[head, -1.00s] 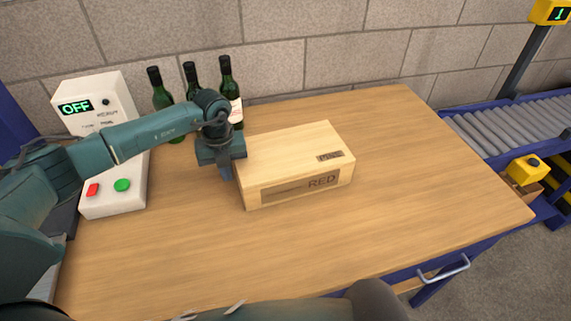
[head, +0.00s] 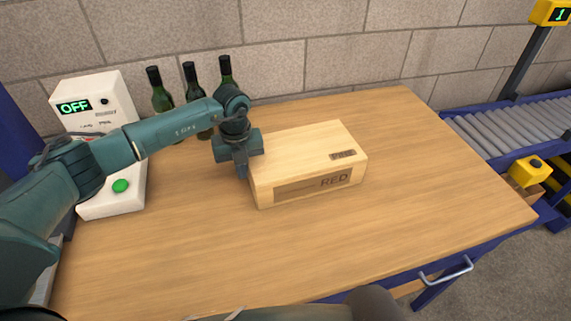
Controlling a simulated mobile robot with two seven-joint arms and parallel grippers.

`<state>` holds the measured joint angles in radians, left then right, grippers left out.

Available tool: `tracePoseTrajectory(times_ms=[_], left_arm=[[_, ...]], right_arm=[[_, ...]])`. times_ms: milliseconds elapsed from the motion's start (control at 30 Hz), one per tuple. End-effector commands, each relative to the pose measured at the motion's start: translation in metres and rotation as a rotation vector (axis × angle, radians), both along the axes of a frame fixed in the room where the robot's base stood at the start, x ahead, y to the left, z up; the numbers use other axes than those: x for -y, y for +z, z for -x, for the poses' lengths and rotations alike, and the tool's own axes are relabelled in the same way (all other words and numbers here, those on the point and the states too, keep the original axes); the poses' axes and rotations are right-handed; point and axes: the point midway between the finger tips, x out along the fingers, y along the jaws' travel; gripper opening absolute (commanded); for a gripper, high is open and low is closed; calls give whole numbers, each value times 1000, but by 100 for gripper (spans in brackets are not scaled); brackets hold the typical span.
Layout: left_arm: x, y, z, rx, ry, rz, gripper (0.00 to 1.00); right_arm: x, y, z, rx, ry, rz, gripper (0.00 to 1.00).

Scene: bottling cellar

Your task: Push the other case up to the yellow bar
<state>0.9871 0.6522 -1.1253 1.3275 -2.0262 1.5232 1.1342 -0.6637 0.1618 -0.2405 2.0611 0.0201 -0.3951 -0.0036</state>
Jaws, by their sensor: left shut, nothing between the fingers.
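A closed light wooden case (head: 308,155) with RED on its front lies flat on the wooden table (head: 400,225), near the middle. My left gripper (head: 241,172) is shut and empty, pointing down at the case's left end. It appears to touch that end, though the exact contact is hidden. A yellow bar on the table cannot be made out. A second case is not in view. My right gripper is not in view.
Several dark green bottles (head: 160,92) stand behind my left arm. A white control box (head: 112,195) reading OFF is at the left. Bare tabletop lies right of the case. Beyond the right edge are a roller conveyor (head: 500,130) and a yellow box (head: 528,170).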

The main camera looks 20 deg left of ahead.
Motion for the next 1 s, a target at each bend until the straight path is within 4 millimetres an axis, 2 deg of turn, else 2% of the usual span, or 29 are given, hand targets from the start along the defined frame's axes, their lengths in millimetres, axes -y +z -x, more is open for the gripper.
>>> tracePoseTrajectory(times_ms=[33,700,1000], left_arm=[[6,0,-2,5,-5,6,0],[46,-2,-27,6,-6,7,0],[53,-2,-32,5,-5,5,0]], right_arm=[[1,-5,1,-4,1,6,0],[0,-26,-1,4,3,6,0],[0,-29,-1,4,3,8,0]])
